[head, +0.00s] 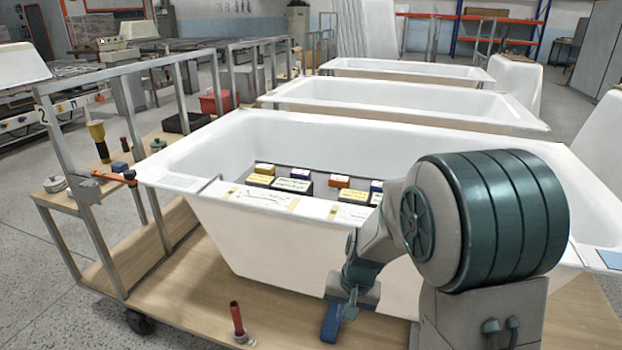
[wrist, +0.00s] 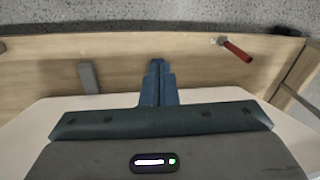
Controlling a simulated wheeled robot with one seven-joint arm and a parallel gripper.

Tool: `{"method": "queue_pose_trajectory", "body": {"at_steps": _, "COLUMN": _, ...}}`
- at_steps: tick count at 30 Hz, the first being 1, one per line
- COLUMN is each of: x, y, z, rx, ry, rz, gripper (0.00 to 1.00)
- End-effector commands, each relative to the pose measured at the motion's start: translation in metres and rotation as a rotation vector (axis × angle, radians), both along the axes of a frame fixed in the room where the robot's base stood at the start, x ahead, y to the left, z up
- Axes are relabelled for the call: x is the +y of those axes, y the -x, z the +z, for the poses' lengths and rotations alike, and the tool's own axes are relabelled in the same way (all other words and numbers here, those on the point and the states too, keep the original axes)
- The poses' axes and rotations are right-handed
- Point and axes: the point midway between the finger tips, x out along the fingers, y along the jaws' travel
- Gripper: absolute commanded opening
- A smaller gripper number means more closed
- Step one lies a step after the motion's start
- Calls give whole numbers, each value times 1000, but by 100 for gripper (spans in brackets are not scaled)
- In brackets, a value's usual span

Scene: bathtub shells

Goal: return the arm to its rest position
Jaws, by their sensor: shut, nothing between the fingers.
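My gripper (head: 331,323) hangs at the end of my folded arm, in front of the nearest white bathtub shell (head: 250,245), over the wooden cart deck. In the wrist view my gripper (wrist: 157,66) points toward the wooden deck (wrist: 120,75), its two blue fingers together with nothing between them. My arm covers the right part of the near tub in the head view.
Several small coloured boxes (head: 292,184) sit inside the near tub. Metal posts (head: 95,200) line the cart's left side. More tubs (head: 390,100) stand behind.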

Motion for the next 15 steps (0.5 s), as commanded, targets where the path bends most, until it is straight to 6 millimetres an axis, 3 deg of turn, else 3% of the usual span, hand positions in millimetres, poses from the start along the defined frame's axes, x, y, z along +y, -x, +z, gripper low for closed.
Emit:
{"method": "queue_pose_trajectory", "body": {"at_steps": 1, "x": -5, "y": 8, "z": 42, "rx": -19, "ry": -2, "rz": 11, "gripper": 0}}
{"method": "queue_pose_trajectory", "body": {"at_steps": 3, "x": -12, "y": 21, "z": 76, "rx": -34, "ry": 1, "rz": 28, "gripper": 0}}
{"method": "queue_pose_trajectory", "body": {"at_steps": 9, "x": -31, "y": 62, "z": 166, "rx": -83, "ry": 29, "rz": 74, "gripper": 0}}
{"method": "queue_pose_trajectory", "body": {"at_steps": 15, "x": -51, "y": 108, "z": 243, "rx": -130, "ry": 83, "rz": 111, "gripper": 0}}
